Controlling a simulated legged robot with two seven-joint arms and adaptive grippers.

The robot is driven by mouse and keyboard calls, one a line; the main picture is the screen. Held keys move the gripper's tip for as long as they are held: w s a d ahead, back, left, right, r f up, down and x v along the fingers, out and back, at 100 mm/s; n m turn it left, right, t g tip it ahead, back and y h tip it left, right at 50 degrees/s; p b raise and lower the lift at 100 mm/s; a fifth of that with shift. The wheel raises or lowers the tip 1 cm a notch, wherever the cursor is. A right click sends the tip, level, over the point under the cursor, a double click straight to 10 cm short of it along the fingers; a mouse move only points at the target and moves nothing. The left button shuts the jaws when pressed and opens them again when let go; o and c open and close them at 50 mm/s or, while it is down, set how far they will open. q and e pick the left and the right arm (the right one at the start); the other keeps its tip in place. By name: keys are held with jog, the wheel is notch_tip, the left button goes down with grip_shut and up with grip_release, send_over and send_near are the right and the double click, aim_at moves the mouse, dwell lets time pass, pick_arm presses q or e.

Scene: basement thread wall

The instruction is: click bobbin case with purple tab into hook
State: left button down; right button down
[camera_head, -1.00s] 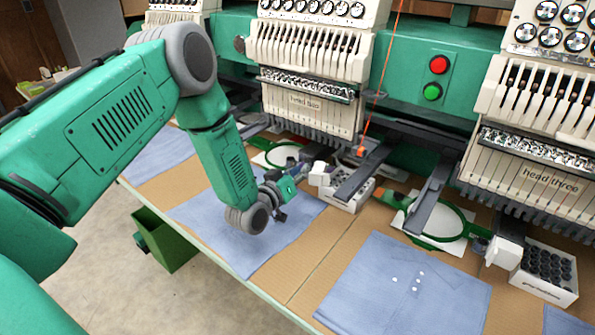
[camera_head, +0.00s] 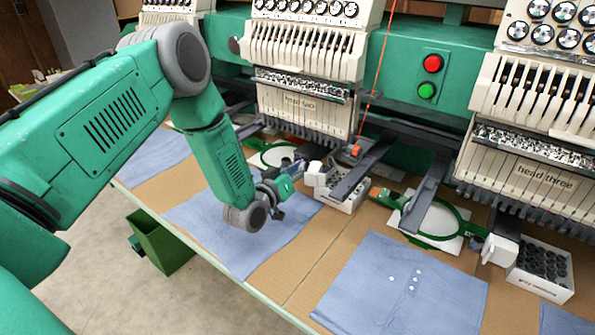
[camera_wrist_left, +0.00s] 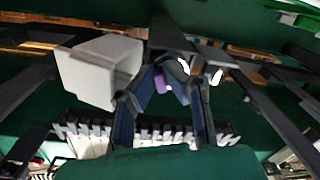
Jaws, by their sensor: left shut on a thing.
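My left gripper (camera_head: 296,168) reaches in under the middle machine head, marked "head two", just left of a white block-shaped housing (camera_head: 315,174). In the left wrist view its two dark fingers (camera_wrist_left: 163,98) are shut on the bobbin case, whose purple tab (camera_wrist_left: 160,82) and a little pale metal show between and beyond them. The fingers hide most of the case. A pale boxy housing (camera_wrist_left: 100,72) stands close to the left of the fingers there. The hook itself cannot be made out, nor whether the case touches it. My right gripper is in neither view.
A green hoop (camera_head: 275,155) lies behind my gripper. Blue cloths (camera_head: 400,285) lie on the table. A taut orange thread (camera_head: 378,85) hangs at the right.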

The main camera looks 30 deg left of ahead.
pick_arm(q)
jog(key=shift+r, duration=0.1)
jog(key=c, duration=1.6)
grip_release()
jog(key=shift+a, duration=0.15)
jog(key=shift+w, duration=0.1)
jog(key=s, duration=1.2)
jog(key=shift+a, duration=0.25)
